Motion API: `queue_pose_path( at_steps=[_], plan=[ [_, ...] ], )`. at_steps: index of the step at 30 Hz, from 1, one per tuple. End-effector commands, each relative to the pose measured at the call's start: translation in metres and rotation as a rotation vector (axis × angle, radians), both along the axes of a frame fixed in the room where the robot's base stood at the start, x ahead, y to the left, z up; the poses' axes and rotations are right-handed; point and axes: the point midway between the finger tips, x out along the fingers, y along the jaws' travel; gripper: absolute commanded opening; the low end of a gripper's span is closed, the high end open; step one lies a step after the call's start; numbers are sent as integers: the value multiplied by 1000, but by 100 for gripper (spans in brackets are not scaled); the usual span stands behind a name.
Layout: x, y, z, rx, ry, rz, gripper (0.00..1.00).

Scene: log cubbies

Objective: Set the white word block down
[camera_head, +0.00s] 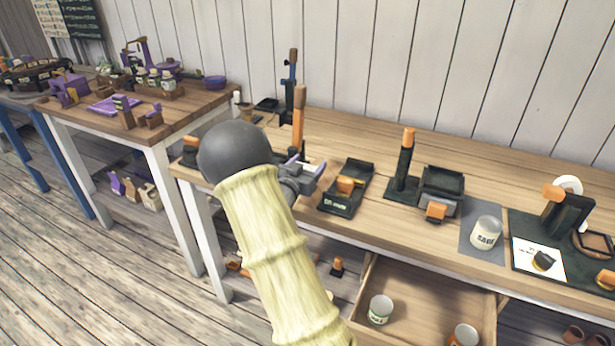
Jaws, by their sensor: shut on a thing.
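My gripper (308,175) is over the left part of the wooden workbench (385,210), partly hidden behind my own arm. Its fingers are shut on a small pale piece, the white word block (304,167). Only a little of the block shows, and no word on it can be read. I cannot tell whether the block touches the bench top.
A black tray with orange parts (346,188) lies right of my gripper, and an orange-topped post (298,118) stands behind it. A white can (486,232) stands on a grey mat. An open drawer (420,290) holds cans. Bare wood shows behind the tray.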

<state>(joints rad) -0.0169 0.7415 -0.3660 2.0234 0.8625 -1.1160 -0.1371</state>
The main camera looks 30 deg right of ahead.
Motion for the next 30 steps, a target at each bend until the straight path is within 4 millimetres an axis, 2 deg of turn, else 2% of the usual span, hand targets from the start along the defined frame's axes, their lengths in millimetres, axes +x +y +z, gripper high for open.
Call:
queue_pose_path(
  at_steps=[3,7,20,21,23,24,30],
  plan=[
    [0,0,-22,0,4,0,40],
    [0,0,-37,-1,3,0,40],
    [-1,-2,-43,0,0,-3,40],
    [-1,-2,-42,0,0,-3,71],
    [-1,-2,-42,0,0,-3,83],
    [-1,-2,-42,0,0,-3,87],
    [-1,-1,-42,0,0,-2,87]
  ],
)
